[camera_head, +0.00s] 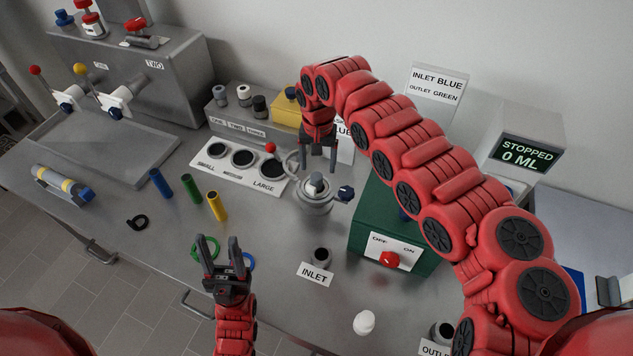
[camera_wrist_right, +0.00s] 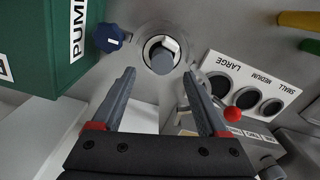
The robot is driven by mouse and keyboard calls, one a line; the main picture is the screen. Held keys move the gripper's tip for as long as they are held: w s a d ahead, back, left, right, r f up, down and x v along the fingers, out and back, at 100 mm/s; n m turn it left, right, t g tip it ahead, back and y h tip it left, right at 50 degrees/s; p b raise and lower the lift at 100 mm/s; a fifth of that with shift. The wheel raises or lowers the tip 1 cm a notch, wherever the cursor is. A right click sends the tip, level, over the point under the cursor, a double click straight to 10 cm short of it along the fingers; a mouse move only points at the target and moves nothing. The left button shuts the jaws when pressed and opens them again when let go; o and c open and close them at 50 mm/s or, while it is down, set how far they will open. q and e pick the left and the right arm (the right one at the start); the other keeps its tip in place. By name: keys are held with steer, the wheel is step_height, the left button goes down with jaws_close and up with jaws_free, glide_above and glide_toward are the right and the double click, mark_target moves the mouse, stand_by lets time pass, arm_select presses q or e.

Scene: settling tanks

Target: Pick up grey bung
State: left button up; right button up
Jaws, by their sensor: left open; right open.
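A grey bung (camera_head: 317,184) sits upright in the top opening of a round metal fitting (camera_head: 314,205) in the middle of the bench. In the right wrist view the grey bung (camera_wrist_right: 162,60) shows just beyond and between the fingertips. My right gripper (camera_head: 318,165) is open and points down above the bung, with nothing between its fingers. It also shows in the right wrist view (camera_wrist_right: 159,78). My left gripper (camera_head: 220,242) is open and empty over the bench's front, near a green ring (camera_head: 204,250) and a blue ring (camera_head: 248,261).
A blue knob (camera_head: 345,193) and a red-tipped lever (camera_head: 271,148) flank the fitting. A green pump box (camera_head: 365,225) stands close on the right, a SMALL-to-LARGE hole panel (camera_head: 216,169) on the left. An inlet port (camera_head: 320,256) is in front.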

mark_target(317, 175)
steer(key=f+b, duration=0.1)
steer(key=f, duration=0.4)
steer(key=shift+s+a+f+b, duration=0.1)
steer(key=shift+a+b, duration=0.1)
steer(key=shift+b, duration=0.15)
steer(key=shift+c, duration=0.3)
jaws_close()
